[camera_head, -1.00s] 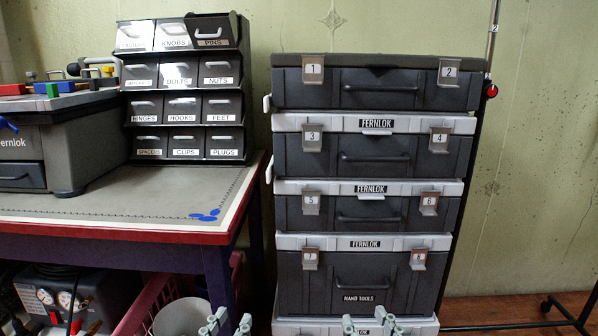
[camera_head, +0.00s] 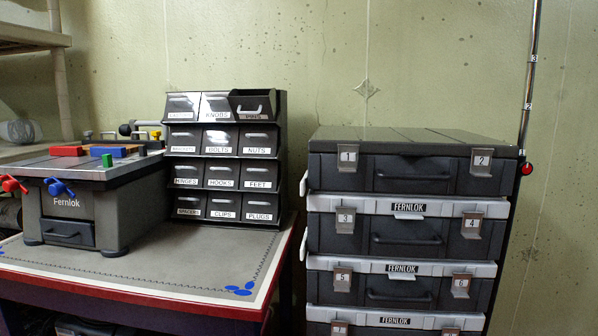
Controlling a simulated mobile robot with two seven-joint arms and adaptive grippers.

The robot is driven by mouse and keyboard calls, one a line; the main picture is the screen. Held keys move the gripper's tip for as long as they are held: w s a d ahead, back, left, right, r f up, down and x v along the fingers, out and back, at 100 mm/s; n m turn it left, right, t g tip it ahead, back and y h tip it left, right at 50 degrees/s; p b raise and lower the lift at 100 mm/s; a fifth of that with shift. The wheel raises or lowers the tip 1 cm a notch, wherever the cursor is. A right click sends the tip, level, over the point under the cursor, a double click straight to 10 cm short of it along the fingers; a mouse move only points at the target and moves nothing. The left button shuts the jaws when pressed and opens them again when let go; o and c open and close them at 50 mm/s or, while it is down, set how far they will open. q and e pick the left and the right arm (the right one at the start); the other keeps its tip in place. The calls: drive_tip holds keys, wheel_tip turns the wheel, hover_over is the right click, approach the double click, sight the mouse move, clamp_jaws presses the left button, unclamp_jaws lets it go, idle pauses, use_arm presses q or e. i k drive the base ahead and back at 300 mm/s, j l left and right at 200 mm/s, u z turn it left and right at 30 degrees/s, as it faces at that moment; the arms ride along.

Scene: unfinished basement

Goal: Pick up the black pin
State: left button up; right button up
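I cannot make out a black pin for certain. The top right drawer (camera_head: 252,111) of the small-parts cabinet, labelled PINS in the earlier view, is dark and its open top shows; its contents are too dark to tell. Neither of my grippers is in view.
The bench mat (camera_head: 150,262) is clear in front of the cabinet, except blue shapes (camera_head: 240,289) at its corner. A stack of numbered Fernlok cases (camera_head: 415,237) stands right of the bench, with a gap between. A thin pole (camera_head: 532,80) rises behind the stack.

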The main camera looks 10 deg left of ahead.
sight(142, 148)
drive_tip(key=i+j+u, duration=0.15)
drive_tip(key=u, duration=0.3)
drive_tip(key=i+j+u, duration=0.2)
drive_tip(key=u, duration=0.3)
drive_tip(key=j+z, duration=0.1)
drive_tip(key=z, duration=0.7)
drive_tip(key=j+z, duration=0.4)
drive_tip(key=k+j+z, duration=0.1)
drive_tip(key=z, duration=0.35)
drive_tip(key=k+j+z, duration=0.15)
drive_tip(key=j+z, duration=0.25)
drive_tip(key=k+j+z, duration=0.65)
drive_tip(key=k, duration=0.15)
drive_tip(key=l, duration=0.1)
